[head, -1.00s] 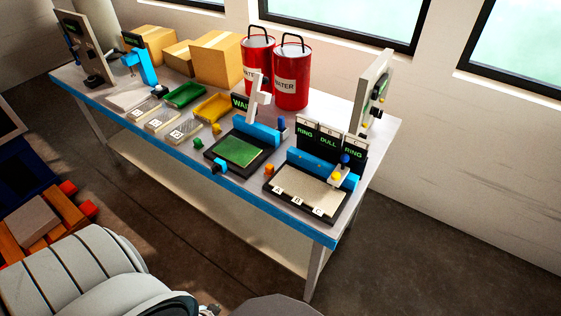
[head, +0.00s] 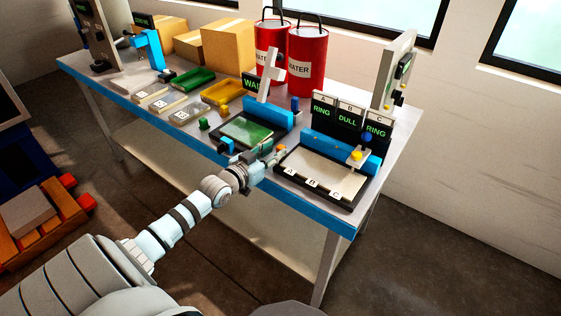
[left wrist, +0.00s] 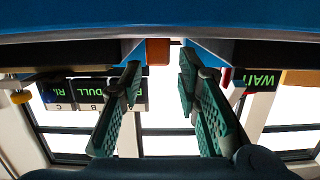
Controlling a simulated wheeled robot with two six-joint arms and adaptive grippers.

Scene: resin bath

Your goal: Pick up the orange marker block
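The orange marker block (head: 280,148) sits on the bench near its front edge, between the green-screened station and the A-B-C tray. It also shows in the left wrist view (left wrist: 158,50), against the blue front edge and centred between the fingers. My left gripper (head: 268,159) reaches in from the left, just in front of the block. Its two green-grey fingers are spread apart with nothing between them in the left wrist view (left wrist: 159,75). Whether the fingertips overlap the block in depth is hard to tell. My right gripper is not in view.
The A-B-C tray (head: 336,172) is close on the right. Red water drums (head: 307,62) stand behind.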

